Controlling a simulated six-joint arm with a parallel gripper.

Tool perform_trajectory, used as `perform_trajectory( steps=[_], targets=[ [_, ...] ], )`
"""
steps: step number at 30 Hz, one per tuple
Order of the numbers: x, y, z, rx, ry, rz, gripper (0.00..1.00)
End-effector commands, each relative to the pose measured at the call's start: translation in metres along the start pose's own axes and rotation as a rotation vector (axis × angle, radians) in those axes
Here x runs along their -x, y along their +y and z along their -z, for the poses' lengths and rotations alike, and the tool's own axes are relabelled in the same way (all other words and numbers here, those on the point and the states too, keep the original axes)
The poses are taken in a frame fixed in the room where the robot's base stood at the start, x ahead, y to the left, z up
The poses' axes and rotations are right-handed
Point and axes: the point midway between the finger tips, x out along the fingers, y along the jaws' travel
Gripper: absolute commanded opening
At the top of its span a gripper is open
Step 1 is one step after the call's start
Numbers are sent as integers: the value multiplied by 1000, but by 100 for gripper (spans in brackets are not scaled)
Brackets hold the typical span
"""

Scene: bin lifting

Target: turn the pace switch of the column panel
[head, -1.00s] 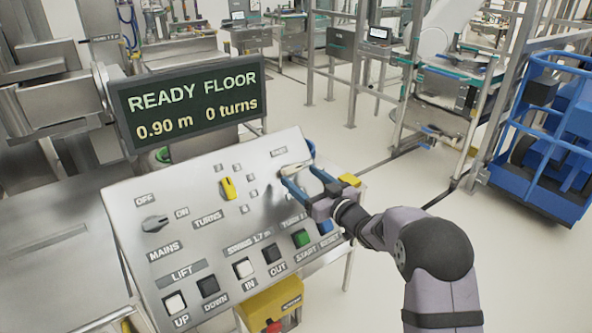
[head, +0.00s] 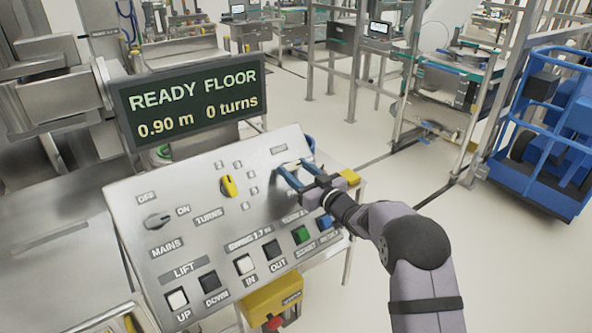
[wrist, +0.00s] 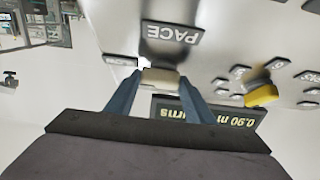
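The pace switch (wrist: 161,78) is a pale block in the wrist view, close to the PACE label (wrist: 173,32). My gripper (wrist: 161,83) has its two blue fingers on either side of the switch, near its ends. I cannot tell whether they press on it. In the head view my gripper (head: 291,166) is at the upper right of the sloped metal column panel (head: 150,190), its fingers clearly apart. The fingers largely hide the switch there.
A yellow turns knob (head: 228,187) and a grey mains knob (head: 157,221) sit left of my gripper. Several push buttons line the panel's lower edge. The display (head: 190,103) behind reads READY FLOOR, 0.90 m, 0 turns. A blue cart (head: 550,140) stands right.

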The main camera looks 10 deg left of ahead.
Motion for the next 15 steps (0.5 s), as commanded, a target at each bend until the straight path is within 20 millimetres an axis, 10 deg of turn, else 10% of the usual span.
perform_trajectory(
  steps=[15],
  targets=[
    [0, 3, 0, 111, 3, 92, 26]
  ],
)
